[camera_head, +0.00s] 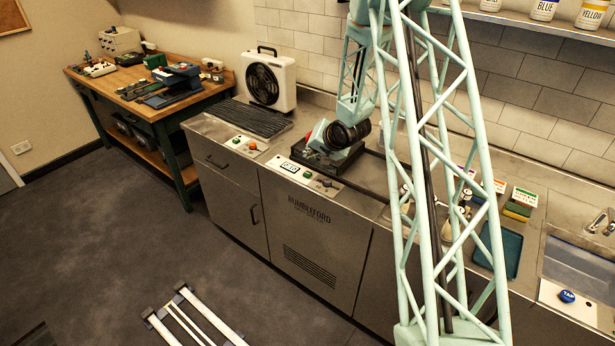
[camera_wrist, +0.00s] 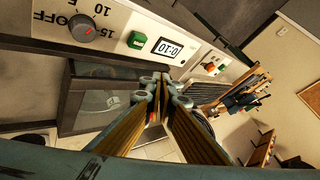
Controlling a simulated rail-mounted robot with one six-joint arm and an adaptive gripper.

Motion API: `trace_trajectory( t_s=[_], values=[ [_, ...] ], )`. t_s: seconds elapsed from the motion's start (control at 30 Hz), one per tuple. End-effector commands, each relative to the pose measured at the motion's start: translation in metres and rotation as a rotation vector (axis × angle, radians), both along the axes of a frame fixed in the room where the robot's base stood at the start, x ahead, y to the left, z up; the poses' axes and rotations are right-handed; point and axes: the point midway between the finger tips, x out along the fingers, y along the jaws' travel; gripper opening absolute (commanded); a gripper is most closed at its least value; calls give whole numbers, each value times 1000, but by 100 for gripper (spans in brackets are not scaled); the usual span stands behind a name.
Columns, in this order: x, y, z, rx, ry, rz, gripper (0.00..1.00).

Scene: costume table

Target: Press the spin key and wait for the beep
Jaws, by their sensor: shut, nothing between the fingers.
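A pale control panel (camera_head: 312,179) on the counter's front edge carries a display, a green key and a knob. In the wrist view the panel appears upside down, with the green key (camera_wrist: 137,40) between the display (camera_wrist: 168,48), which seems to read 0:10, and the grey knob (camera_wrist: 87,28) with a red mark. No spin label is legible, so I cannot tell for sure which key is the spin key. My gripper (camera_wrist: 164,88) is shut and empty, its fingertips apart from the green key in the picture. In the head view my gripper (camera_head: 313,142) is small, above the dark machine top behind the panel.
A second panel (camera_head: 244,145) with green and orange buttons lies to the left. A white fan (camera_head: 268,80) stands behind a dark ribbed rack (camera_head: 250,118). Bottles (camera_head: 449,225), small boxes (camera_head: 521,203) and a teal tray (camera_head: 497,250) stand right.

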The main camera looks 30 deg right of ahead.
Motion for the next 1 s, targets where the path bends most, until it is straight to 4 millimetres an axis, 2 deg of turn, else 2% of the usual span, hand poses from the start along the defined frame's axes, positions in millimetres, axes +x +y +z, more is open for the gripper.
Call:
trace_trajectory(
  t_s=[0.1,0.6,1.0],
  values=[
    [0,0,-12,1,1,0,0],
    [0,0,-50,0,1,-1,0],
    [0,0,-60,0,0,0,0]
  ],
)
